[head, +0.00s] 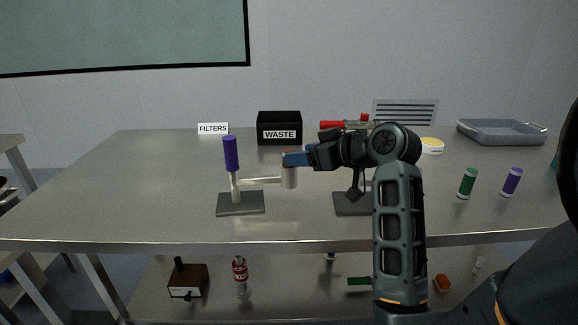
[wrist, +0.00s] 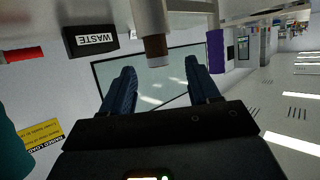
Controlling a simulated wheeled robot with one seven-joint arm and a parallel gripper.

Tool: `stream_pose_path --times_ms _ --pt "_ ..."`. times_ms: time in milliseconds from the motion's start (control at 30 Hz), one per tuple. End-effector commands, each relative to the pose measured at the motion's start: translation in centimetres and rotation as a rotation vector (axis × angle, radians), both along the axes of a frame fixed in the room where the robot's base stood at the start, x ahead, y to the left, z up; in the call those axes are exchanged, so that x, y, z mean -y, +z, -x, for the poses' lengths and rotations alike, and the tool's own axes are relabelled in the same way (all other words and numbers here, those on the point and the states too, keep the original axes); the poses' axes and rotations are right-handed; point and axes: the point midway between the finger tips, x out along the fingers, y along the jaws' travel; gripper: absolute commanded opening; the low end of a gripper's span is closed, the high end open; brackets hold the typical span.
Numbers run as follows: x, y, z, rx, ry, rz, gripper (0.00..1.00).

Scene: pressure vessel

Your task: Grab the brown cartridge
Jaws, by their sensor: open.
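A stand with a dark base plate (head: 240,204) is on the table, with a pale arm reaching right to a beige upright cylinder (head: 289,177). The brown cartridge (wrist: 157,62) shows in the wrist view as a short brown end on that pale cylinder (wrist: 150,22); that view is upside down. In the head view, its brown top (head: 289,153) is partly hidden by my blue fingertips. My gripper (head: 297,159) is level with the cylinder's top and comes from the right. In the wrist view, my open fingers (wrist: 160,68) lie on either side of the brown end with gaps.
A purple cylinder (head: 231,154) stands on the stand's left post. A black WASTE bin (head: 279,127) and a FILTERS sign (head: 213,128) are behind. Green (head: 467,183) and purple (head: 511,182) cartridges and a grey tray (head: 500,132) are at right. The table's left side is clear.

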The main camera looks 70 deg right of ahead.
Motion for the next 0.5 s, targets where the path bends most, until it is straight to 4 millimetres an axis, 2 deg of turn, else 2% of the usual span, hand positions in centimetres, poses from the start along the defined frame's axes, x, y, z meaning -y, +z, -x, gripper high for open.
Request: stream_pose_path --times_ms 233,500 --pt "1.6 -1.0 -3.0 0.000 0.001 -0.002 0.61" --pt "2.0 -1.4 -3.8 0.000 0.000 0.000 0.61"
